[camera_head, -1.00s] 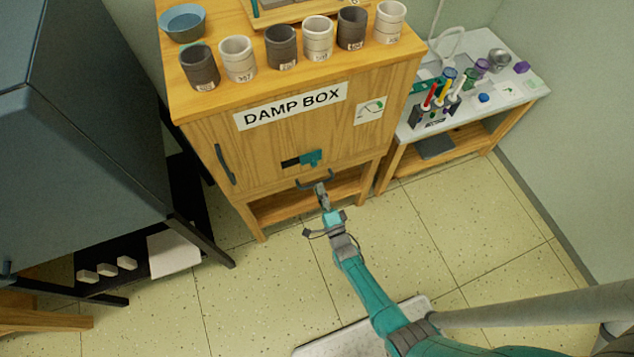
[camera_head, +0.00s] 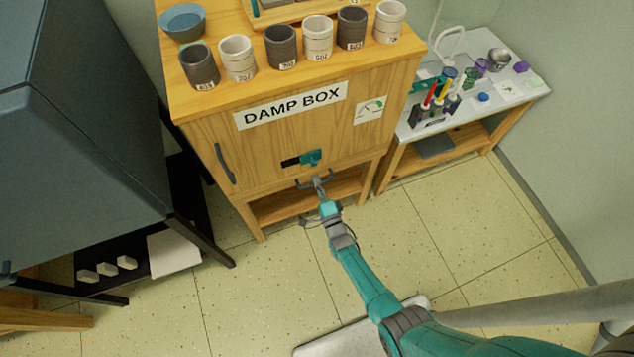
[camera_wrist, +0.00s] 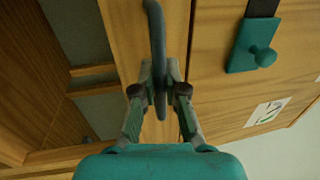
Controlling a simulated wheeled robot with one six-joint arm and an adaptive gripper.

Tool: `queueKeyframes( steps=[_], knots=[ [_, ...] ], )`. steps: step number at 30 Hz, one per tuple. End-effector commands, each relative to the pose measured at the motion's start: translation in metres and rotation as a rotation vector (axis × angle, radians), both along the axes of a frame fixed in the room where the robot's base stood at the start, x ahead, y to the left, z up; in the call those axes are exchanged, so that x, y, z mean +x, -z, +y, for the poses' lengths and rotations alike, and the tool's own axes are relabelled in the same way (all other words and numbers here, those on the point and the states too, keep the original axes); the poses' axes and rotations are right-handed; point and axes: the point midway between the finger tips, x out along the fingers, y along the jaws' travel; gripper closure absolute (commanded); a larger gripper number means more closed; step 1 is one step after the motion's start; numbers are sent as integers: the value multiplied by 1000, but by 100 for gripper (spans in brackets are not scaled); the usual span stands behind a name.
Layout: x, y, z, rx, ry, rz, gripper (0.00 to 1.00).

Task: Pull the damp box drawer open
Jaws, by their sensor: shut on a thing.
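The damp box (camera_head: 290,140) is a wooden cabinet with a "DAMP BOX" label on its front. The drawer handle (camera_wrist: 156,35) is a dark bar low on the front, below the teal latch (camera_head: 309,158). My gripper (camera_head: 318,182) is at this handle. In the wrist view my gripper (camera_wrist: 159,75) has its fingers closed on the bar from both sides. The latch with its knob shows at the upper right there (camera_wrist: 252,45). The drawer front looks flush with the cabinet; the fingers hide part of the handle.
Several cups (camera_head: 318,38) and a blue bowl (camera_head: 182,22) stand on the cabinet top. A side table (camera_head: 470,105) with tools is to the right. A large dark unit (camera_head: 80,130) stands to the left. The floor (camera_head: 250,300) in front is largely clear.

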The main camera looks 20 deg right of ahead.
Motion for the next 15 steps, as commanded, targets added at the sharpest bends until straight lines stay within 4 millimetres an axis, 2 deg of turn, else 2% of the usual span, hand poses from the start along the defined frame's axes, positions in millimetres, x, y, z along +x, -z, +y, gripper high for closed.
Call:
queueKeyframes(
  steps=[5, 8, 11, 15],
  knots=[
    [-4, 1, 0, 0, 0, 2, 100],
    [-13, 1, 0, 0, 0, 2, 100],
    [-28, 1, 0, 0, 0, 2, 100],
    [-58, 2, 0, 0, 0, 4, 100]
  ],
)
